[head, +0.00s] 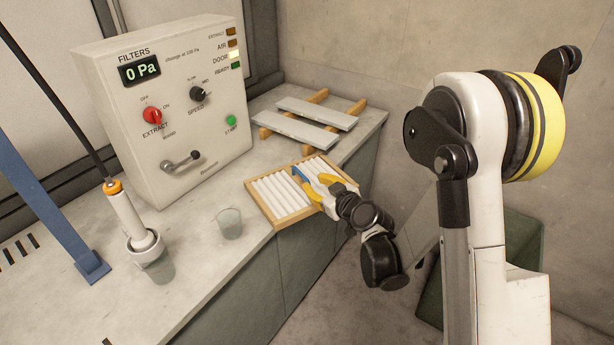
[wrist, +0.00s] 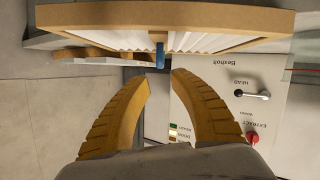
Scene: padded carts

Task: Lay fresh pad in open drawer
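A pleated white pad in a tan wooden frame (head: 282,197) lies at the front edge of the bench, overhanging it, with a blue tab (head: 300,173) on it. In the wrist view, the pad's frame (wrist: 100,17) spans the top and the blue tab (wrist: 160,55) hangs down from it. My gripper (head: 314,181) is at the pad's right side in the head view. In the wrist view, its yellow fingers (wrist: 160,76) are apart with an empty gap, just short of the tab. I cannot make out an open drawer.
A control box (head: 165,105) reading 0 Pa stands behind on the bench (head: 190,275). Two grey slats (head: 293,130) lie on wooden rails at the back right. A clear cup (head: 229,223) and an orange-topped white tool (head: 126,215) stand left of the pad. A blue post (head: 45,210) is farther left.

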